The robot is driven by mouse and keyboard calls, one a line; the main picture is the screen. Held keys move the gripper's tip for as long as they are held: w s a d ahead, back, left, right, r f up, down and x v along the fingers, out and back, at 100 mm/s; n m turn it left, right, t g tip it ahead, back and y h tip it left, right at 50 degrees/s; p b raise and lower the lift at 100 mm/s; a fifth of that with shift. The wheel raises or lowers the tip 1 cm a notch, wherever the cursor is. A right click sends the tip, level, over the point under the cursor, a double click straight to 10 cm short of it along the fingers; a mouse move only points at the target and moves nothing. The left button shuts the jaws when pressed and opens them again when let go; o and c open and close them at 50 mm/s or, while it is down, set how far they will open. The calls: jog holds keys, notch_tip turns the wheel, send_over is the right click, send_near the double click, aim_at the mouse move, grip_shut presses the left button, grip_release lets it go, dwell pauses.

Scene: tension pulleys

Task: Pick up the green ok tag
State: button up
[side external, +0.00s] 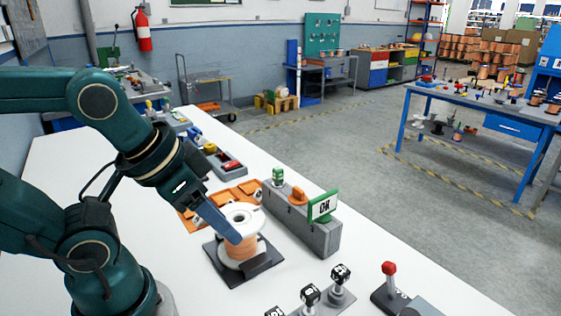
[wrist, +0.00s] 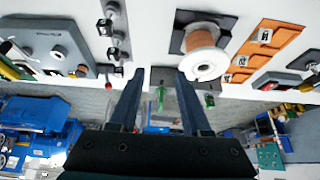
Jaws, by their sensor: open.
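The green OK tag (side external: 322,206) stands upright on the near end of a grey block (side external: 318,240), its white face with black "OK" showing in the side external view. In the wrist view the tag (wrist: 160,98) shows edge-on, as a narrow green shape between my fingers in the picture. My gripper (wrist: 159,73) is open and empty, its two blue-grey fingers spread. In the side external view my gripper (side external: 234,238) points down and overlaps the copper spool, left of the tag and apart from it.
A copper spool (side external: 243,213) with white flanges sits on a dark base beside the block. An orange piece (side external: 298,196) and a small green-and-white item (side external: 278,176) stand on the block's top. Black knobs (side external: 310,294) and a red-topped lever (side external: 389,268) stand nearer the camera.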

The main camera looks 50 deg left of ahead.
jog(key=w+r, duration=0.4)
jog(key=r, duration=0.1)
jog(key=g, duration=0.3)
send_near(323, 195)
jog(key=shift+g, duration=0.6)
jog(key=f, duration=0.2)
jog(key=w+f, duration=0.1)
jog(key=f, duration=0.1)
jog(key=w+f, duration=0.1)
jog(key=f, duration=0.1)
jog(key=shift+f, duration=0.35)
jog(key=shift+w+f, duration=0.15)
jog(key=shift+f, duration=1.1)
jog(key=shift+w+f, duration=0.1)
jog(key=shift+f, duration=1.1)
jog(key=shift+c, duration=0.3)
